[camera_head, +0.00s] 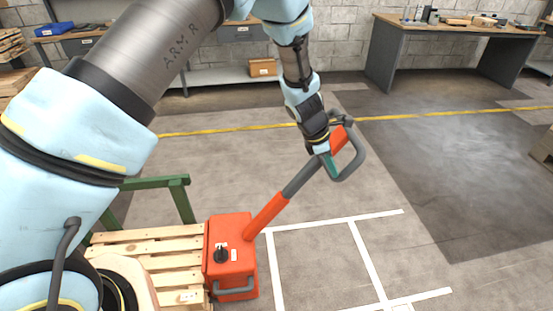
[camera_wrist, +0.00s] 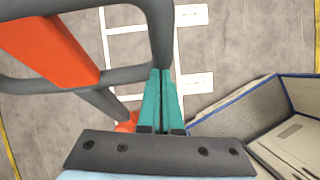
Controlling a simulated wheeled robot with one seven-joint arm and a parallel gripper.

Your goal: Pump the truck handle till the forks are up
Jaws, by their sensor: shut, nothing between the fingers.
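The pallet truck's orange body (camera_head: 231,262) stands at lower centre in the head view, against the pallet's end. Its handle (camera_head: 290,187) leans up and to the right, ending in a grey loop (camera_head: 359,160) with an orange centre. My gripper (camera_head: 331,172) is beside the loop, with its teal fingers pointing down. In the wrist view the fingers (camera_wrist: 160,74) are shut together with nothing between them. Their tips overlap the corner of the grey loop (camera_wrist: 158,30); I cannot tell whether they touch it. The forks are hidden by the pallet, so their height does not show.
A wooden pallet (camera_head: 165,247) with a green frame (camera_head: 183,198) is left of the truck. White floor lines (camera_head: 362,250) mark bays to its right. A workbench (camera_head: 460,27) stands at back right. A blue-edged box (camera_wrist: 238,112) shows at right in the wrist view.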

